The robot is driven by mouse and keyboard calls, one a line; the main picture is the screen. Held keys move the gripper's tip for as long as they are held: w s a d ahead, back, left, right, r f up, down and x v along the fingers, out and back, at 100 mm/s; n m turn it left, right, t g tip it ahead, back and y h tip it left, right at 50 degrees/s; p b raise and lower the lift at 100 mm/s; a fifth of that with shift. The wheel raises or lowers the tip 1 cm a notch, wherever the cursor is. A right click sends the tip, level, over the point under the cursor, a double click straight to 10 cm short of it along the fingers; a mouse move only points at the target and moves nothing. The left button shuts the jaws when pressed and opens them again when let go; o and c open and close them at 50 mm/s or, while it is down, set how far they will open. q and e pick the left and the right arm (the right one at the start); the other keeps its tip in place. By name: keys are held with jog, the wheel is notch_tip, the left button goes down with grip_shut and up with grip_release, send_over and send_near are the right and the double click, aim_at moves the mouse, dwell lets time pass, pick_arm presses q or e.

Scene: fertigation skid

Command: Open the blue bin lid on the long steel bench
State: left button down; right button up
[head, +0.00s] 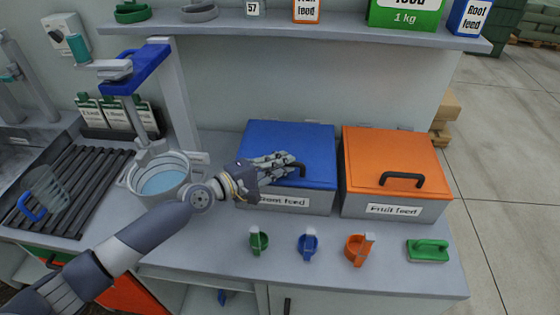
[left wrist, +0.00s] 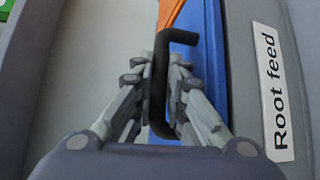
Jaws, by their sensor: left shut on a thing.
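The blue bin lid (head: 285,140) lies flat and closed on a grey bin on the long steel bench (head: 390,275). The bin's front label reads "Root feed" in the left wrist view (left wrist: 278,90). My left gripper (head: 294,165) is at the lid's front edge, shut on its black handle. In the left wrist view the handle (left wrist: 162,80) runs between the fingers of my left gripper (left wrist: 165,85), and part of the blue lid (left wrist: 213,60) shows beside it. My right gripper is not in view.
An orange-lidded "Fruit feed" bin (head: 390,155) stands close on the right. Green (head: 258,240), blue (head: 308,243) and orange (head: 358,248) scoops and a green brush (head: 428,250) lie in front. A shelf (head: 300,32) hangs above. A pot (head: 160,178) stands left.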

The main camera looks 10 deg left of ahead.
pick_arm(q)
jog(key=r+p, duration=0.2)
jog(key=w+r+p, duration=0.1)
jog(key=r+p, duration=0.1)
jog(key=shift+r+p, duration=0.25)
jog(key=shift+p, duration=0.05)
jog(key=w+r+n+g+p, duration=0.1)
jog(key=w+r+p, duration=0.4)
jog(key=r+p, duration=0.2)
jog(key=shift+w+r+y, duration=0.4)
jog(key=shift+r, duration=0.4)
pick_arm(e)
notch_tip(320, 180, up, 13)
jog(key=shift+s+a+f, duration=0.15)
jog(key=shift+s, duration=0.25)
pick_arm(q)
jog(key=shift+d+f, duration=0.1)
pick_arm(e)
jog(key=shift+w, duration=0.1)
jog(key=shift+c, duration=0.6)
